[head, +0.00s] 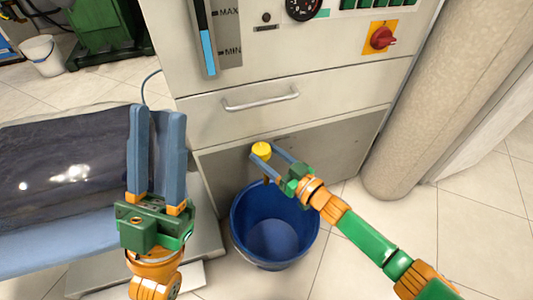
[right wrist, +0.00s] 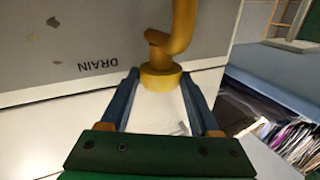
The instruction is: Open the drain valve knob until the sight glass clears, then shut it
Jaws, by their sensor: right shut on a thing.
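The yellow drain valve knob (head: 261,150) is on the lower front of the beige machine. In the right wrist view, the yellow knob (right wrist: 159,78) and its bent pipe show beside an upside-down DRAIN label (right wrist: 98,66). My right gripper (head: 272,153) is shut on the knob, with one finger on each side. The sight glass (head: 207,45) is at the top left of the machine front. Its blue liquid stands between the MAX and MIN marks. My left gripper (head: 156,112) is open and empty, raised in front of the machine's left side.
A blue bucket (head: 240,225) stands on the floor below the knob. A drawer handle (head: 261,99) and a red rotary switch (head: 382,38) are above it on the machine. A thick column (head: 420,100) stands at right.

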